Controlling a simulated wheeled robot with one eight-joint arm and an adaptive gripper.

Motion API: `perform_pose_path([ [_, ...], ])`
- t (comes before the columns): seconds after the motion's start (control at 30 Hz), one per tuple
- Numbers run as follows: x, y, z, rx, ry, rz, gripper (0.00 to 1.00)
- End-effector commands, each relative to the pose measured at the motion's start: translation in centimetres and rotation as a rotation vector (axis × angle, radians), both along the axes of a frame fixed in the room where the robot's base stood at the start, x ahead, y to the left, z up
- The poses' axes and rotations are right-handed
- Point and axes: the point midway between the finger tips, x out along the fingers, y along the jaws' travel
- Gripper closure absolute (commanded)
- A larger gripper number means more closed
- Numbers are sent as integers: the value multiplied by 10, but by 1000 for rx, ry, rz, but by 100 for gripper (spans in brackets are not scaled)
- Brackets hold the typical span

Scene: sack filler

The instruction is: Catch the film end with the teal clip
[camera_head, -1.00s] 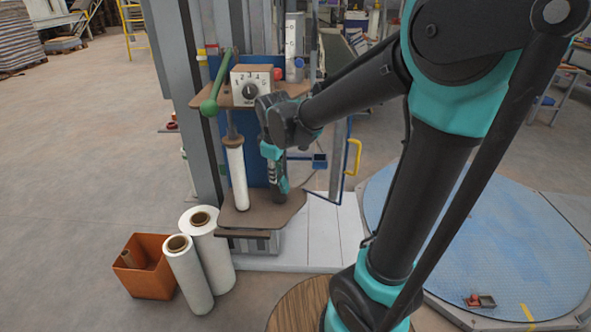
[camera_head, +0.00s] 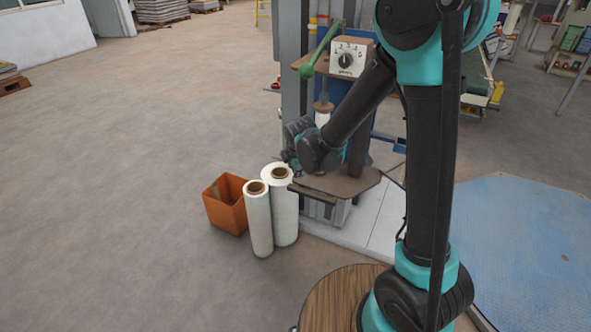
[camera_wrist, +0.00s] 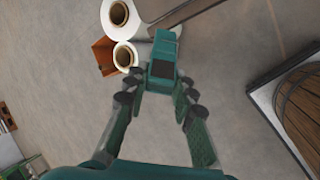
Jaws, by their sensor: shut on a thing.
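My gripper (camera_wrist: 163,78) is shut on the teal clip (camera_wrist: 163,52), a teal block with a dark patch between the fingertips in the wrist view. In the head view my gripper (camera_head: 292,160) is at the front left of the wrapper's brown shelf, above the standing film rolls; its fingertips and the clip are hard to make out there. The mounted white film roll (camera_head: 322,118) is mostly hidden behind my arm. I cannot make out the film end in either view.
Two spare film rolls (camera_head: 259,220) stand on the floor beside an orange bin (camera_head: 226,205). The brown shelf (camera_head: 350,185) has a dark bar at its front edge. A green-handled lever (camera_head: 318,52) and a dial box (camera_head: 350,58) are above.

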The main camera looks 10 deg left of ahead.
Motion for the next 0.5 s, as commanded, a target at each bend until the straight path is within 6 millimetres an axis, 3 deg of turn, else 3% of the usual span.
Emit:
perform_pose_path([
  [0.5,45,-17,0,2,0,-5,100],
])
